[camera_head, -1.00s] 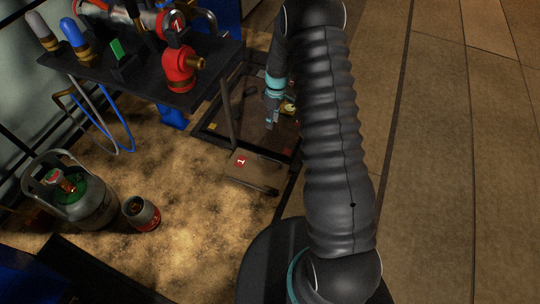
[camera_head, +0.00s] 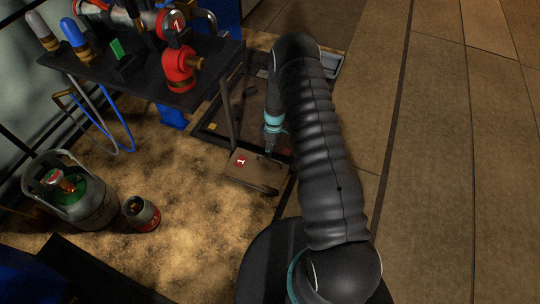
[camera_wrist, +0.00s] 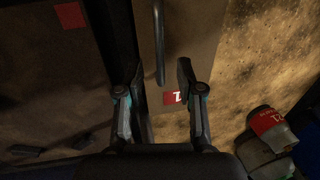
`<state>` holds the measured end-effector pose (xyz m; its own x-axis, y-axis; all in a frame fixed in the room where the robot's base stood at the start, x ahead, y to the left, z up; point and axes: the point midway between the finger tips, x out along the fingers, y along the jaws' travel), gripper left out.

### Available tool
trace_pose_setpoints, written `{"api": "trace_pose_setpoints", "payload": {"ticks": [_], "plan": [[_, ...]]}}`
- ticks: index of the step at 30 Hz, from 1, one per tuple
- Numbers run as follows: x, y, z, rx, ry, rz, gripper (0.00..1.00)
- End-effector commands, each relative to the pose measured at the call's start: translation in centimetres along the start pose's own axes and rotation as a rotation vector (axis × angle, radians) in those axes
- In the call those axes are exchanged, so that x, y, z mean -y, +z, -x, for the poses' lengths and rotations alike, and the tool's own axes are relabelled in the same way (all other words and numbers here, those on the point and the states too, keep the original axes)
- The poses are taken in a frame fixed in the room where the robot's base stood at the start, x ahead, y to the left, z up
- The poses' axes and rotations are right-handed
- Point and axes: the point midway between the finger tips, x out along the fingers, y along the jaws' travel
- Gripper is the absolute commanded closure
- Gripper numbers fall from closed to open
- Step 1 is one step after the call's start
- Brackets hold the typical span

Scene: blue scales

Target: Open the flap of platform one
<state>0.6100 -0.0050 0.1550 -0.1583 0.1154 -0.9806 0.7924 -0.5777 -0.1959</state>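The flap of platform one (camera_head: 248,172) is a tan plate with a red label marked 1, low at the platform's near end. It looks closed and flat. In the wrist view the flap (camera_wrist: 200,35) carries a dark bar-like handle (camera_wrist: 159,35). My gripper (camera_wrist: 160,75) is open, with one finger on each side of the handle's near end in the picture. I cannot tell whether it touches. In the head view my gripper (camera_head: 271,148) is just over the flap's far edge; its fingertips are small and dark there.
A dark shelf (camera_head: 180,98) with a red valve (camera_head: 178,65) stands at the upper left, with a post beside the flap. A large gas cylinder (camera_head: 85,205) and a small one (camera_head: 141,213) stand at the left. The tiled floor (camera_head: 440,200) at right is clear.

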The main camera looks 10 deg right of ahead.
Motion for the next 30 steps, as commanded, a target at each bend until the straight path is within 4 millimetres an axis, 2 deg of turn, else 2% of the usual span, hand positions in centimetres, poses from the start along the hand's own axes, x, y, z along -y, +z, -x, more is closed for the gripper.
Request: {"api": "trace_pose_setpoints", "payload": {"ticks": [3, 7, 19, 23, 24, 30], "plan": [[0.1, 0.0, -1.8, 0.001, -0.001, 0.000, 0.63], [0.0, 0.0, -2.9, 0.000, -0.001, 0.000, 0.63], [0.0, 0.0, -3.5, 0.000, 0.001, -0.001, 0.63], [0.0, 0.0, -3.5, 0.000, 0.001, -0.001, 0.95], [0.0, 0.0, -3.5, 0.000, 0.001, -0.001, 1.00], [0.0, 0.0, -3.5, 0.000, 0.001, -0.001, 1.00]]}}
